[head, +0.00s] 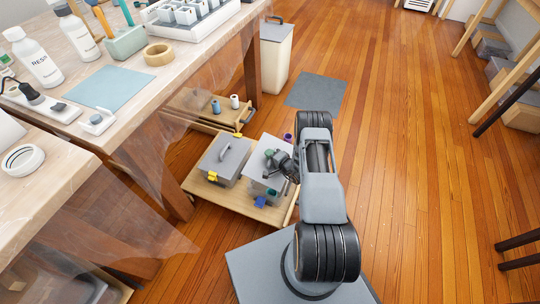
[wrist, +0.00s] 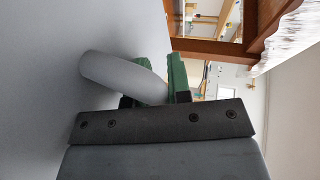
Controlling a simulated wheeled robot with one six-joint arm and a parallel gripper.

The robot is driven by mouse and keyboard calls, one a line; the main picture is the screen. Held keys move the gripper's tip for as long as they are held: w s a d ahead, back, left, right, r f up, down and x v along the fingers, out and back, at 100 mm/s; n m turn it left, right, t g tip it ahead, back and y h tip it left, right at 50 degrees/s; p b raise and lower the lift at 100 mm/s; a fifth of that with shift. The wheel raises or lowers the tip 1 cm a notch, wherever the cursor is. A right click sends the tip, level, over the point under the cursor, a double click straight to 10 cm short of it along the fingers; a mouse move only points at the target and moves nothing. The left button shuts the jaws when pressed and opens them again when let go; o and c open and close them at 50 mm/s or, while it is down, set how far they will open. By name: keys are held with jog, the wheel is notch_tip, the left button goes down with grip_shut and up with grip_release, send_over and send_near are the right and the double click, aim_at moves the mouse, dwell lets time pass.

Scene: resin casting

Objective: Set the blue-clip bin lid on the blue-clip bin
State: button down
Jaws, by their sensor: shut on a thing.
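The blue-clip bin (head: 263,188) is a grey box at the right of a low wooden platform, with a blue clip (head: 260,202) at its front. Its grey lid (head: 256,160) is at the bin's top; I cannot tell whether it rests there or hangs just above. My gripper (head: 280,161) is over the lid, partly hidden by my arm. In the wrist view my gripper (wrist: 155,85) has its green fingers shut on the lid's grey curved handle (wrist: 115,75). The lid's flat grey face (wrist: 50,80) fills the left of that view.
A yellow-clip bin (head: 222,160) with a handled lid stands close on the left, on the same platform (head: 205,190). A low wooden stand with spools (head: 215,106) is behind. The workbench (head: 135,130) with clear sheeting runs along the left. The floor (head: 420,150) to the right is clear.

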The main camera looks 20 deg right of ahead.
jog(key=shift+n+g+h+p, duration=0.3)
jog(key=shift+g+h+p, duration=0.2)
jog(key=shift+g+p, duration=0.25)
notch_tip(320, 180, down, 3)
jog(key=shift+s+r+b, duration=0.15)
jog(key=shift+r+b, duration=0.05)
jog(key=shift+b, duration=0.8)
jog(key=shift+f+b, duration=1.8)
jog(key=shift+f, duration=0.05)
jog(key=shift+b, duration=0.5)
jog(key=shift+f+b, duration=1)
jog(key=shift+f, duration=0.05)
